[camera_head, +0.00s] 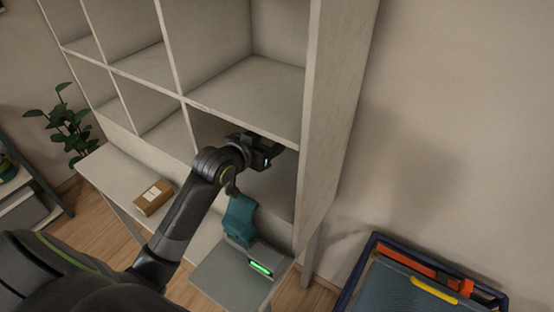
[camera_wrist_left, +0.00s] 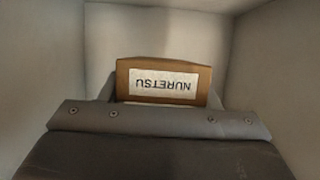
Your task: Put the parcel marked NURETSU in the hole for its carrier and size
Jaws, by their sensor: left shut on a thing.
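The parcel marked NURETSU (camera_wrist_left: 163,83) is a brown box with a white label, upside down in the left wrist view. My left gripper (camera_head: 264,153) is shut on it, inside the lower right hole (camera_head: 277,187) of the pale shelf unit (camera_head: 335,110). The hole's walls surround the parcel in the left wrist view. In the head view my gripper and arm hide the parcel. I cannot tell whether it touches the hole's floor. No carrier or size mark on the holes is readable. My right gripper is not in view.
Another brown parcel (camera_head: 153,198) lies on the ledge below the shelf unit. A teal device (camera_head: 240,219) stands by a grey stand with a lit green display (camera_head: 261,269), close under my left arm. A dark blue crate (camera_head: 364,262) is at the lower right, a plant (camera_head: 66,128) at the left.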

